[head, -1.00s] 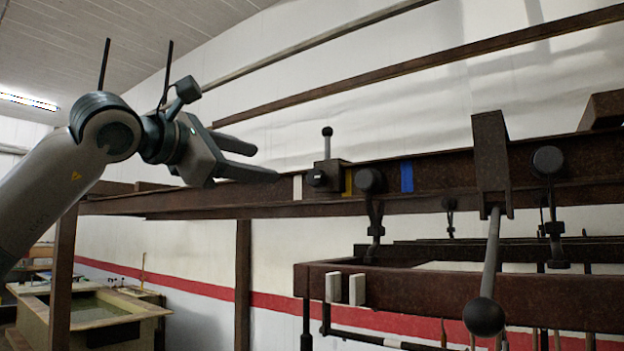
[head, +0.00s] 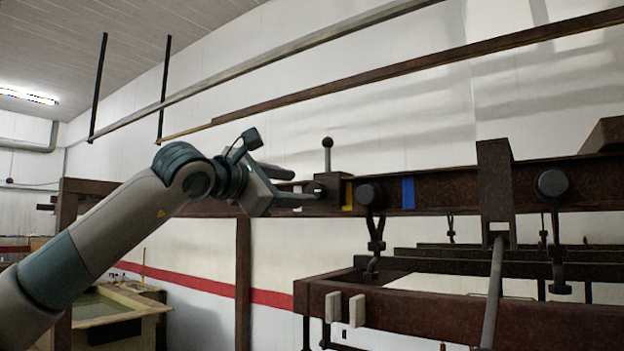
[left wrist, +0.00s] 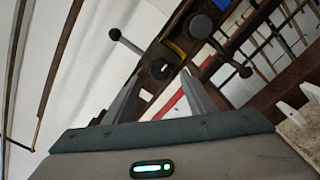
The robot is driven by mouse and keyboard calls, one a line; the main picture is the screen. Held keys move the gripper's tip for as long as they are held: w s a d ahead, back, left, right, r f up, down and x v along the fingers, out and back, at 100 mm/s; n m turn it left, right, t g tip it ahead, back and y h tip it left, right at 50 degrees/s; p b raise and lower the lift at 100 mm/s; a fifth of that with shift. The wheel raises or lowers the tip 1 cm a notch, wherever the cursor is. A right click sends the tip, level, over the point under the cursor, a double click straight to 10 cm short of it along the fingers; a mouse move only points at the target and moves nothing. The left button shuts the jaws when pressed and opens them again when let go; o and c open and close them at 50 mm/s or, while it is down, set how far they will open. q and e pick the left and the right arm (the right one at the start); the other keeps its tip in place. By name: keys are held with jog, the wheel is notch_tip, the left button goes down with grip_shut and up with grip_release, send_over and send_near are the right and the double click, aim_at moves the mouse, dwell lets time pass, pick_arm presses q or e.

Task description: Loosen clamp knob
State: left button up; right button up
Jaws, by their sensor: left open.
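A small dark clamp block (head: 334,187) sits on the brown rail (head: 440,186), with a ball-topped lever (head: 327,157) standing up from it. In the left wrist view, the block's round dark knob (left wrist: 160,68) faces the camera, and the lever (left wrist: 128,43) points to the upper left. My left gripper (head: 304,187) is open and just left of the block. In the left wrist view its two fingertips (left wrist: 161,77) lie either side of the knob's lower edge. Whether they touch it I cannot tell. My right gripper is not in view.
A yellow strip (head: 348,195) and a blue strip (head: 408,193) mark the rail. Right of the clamp are round black hook knobs (head: 370,194) (head: 551,184) and a brown bracket (head: 495,185). A brown frame (head: 450,311) hangs below.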

aim_at(314, 190)
pick_arm(q)
jog(key=p+x, duration=0.2)
jog(key=x, duration=0.3)
jog(key=shift+w+d+r+p, duration=0.1)
jog(key=shift+d+p, duration=0.05)
jog(key=shift+p, duration=0.15)
jog(key=shift+w+d, duration=0.3)
jog(key=shift+w, duration=0.15)
jog(key=c, duration=1)
jog(key=shift+c, duration=0.2)
